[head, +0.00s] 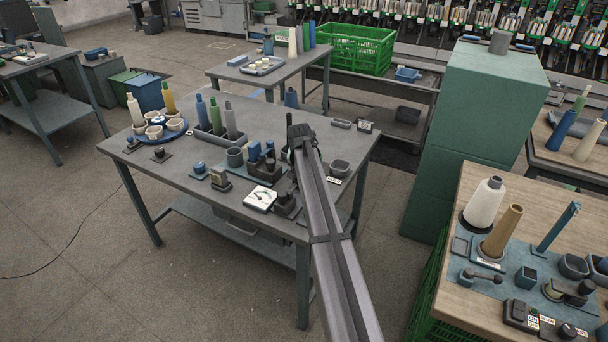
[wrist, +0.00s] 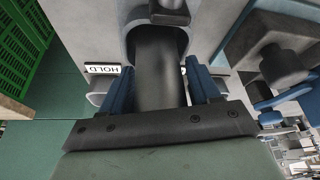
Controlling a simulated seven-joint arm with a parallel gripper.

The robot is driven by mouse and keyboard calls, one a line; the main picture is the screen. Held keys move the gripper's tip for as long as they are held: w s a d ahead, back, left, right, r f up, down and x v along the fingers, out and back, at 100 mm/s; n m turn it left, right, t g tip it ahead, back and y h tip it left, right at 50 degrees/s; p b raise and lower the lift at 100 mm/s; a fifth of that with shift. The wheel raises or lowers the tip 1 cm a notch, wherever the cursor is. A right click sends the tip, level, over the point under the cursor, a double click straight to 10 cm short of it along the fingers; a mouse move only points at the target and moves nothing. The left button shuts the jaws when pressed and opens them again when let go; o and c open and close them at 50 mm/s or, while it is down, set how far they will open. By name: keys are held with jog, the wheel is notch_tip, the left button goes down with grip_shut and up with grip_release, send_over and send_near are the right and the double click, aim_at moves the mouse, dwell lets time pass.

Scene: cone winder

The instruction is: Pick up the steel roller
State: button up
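A dark grey cylinder, which I take for the steel roller (wrist: 160,85), shows in the wrist view. My gripper (wrist: 161,68) has its blue fingers on both sides of it, flush against its sides as far as I can see. The roller's far end reaches into a rounded grey holder (wrist: 131,20). In the head view my arm covers the gripper and the roller, over the right part of the grey table (head: 130,155).
A tall teal cabinet (head: 480,120) and a wooden bench (head: 480,180) stand to the right. Open floor lies between.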

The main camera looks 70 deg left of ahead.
jog(key=c, duration=1.1)
